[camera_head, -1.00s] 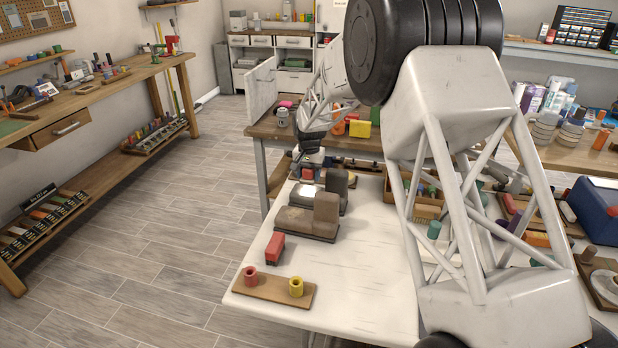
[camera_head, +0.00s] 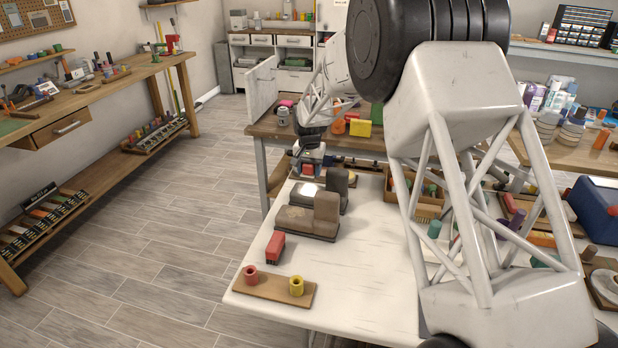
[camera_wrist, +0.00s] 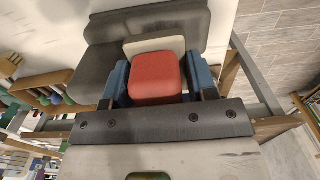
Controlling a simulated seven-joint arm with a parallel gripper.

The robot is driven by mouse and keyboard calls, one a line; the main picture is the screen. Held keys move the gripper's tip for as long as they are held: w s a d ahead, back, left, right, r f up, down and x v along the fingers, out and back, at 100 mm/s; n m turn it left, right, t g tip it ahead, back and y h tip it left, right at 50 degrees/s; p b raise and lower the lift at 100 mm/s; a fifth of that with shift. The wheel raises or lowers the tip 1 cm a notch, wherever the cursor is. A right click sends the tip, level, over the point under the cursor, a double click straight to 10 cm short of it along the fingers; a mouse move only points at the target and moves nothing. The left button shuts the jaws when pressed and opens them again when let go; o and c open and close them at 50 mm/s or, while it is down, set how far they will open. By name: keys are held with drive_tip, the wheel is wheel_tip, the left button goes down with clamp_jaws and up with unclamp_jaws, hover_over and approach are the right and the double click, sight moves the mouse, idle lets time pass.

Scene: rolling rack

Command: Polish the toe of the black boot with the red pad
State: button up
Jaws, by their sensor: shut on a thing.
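My gripper (camera_head: 308,164) is at the far left end of the white table, shut on the red pad (camera_head: 307,168). In the wrist view the red pad (camera_wrist: 155,77) sits between two blue fingers. A pale layer shows along its far edge; I cannot tell whether it belongs to the pad. The rear, darker boot (camera_head: 336,183) lies just in front of the gripper, its toe pointing left with a bright pale patch on it. Its dark body (camera_wrist: 100,72) shows behind the pad in the wrist view. Contact between pad and toe cannot be told.
A brownish boot (camera_head: 298,221) stands nearer on the table. A red block (camera_head: 275,246) and a wooden board (camera_head: 272,291) with red and yellow cups are at the front. A wooden bin (camera_head: 428,211) lies to the right. My arm covers much of the table's right side.

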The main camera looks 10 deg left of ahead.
hover_over(304, 182)
drive_tip(key=shift+f, duration=0.55)
drive_tip(key=shift+f, duration=0.1)
idle(0.4)
drive_tip(key=shift+f, duration=3.5)
drive_tip(key=shift+s+a+f, duration=0.1)
drive_tip(key=shift+s+f, duration=0.1)
drive_tip(key=shift+f, duration=0.1)
drive_tip(key=shift+s+a+f, duration=0.1)
drive_tip(key=shift+s, duration=1.75)
drive_tip(key=shift+s+a+f, duration=0.1)
drive_tip(key=shift+s, duration=1.7)
drive_tip(key=shift+w+d+r, duration=0.1)
drive_tip(key=shift+w+d, duration=0.05)
drive_tip(key=shift+w, duration=1.8)
drive_tip(key=shift+w+d, duration=0.1)
drive_tip(key=shift+w, duration=1.85)
wheel_tip(304, 182, up, 8)
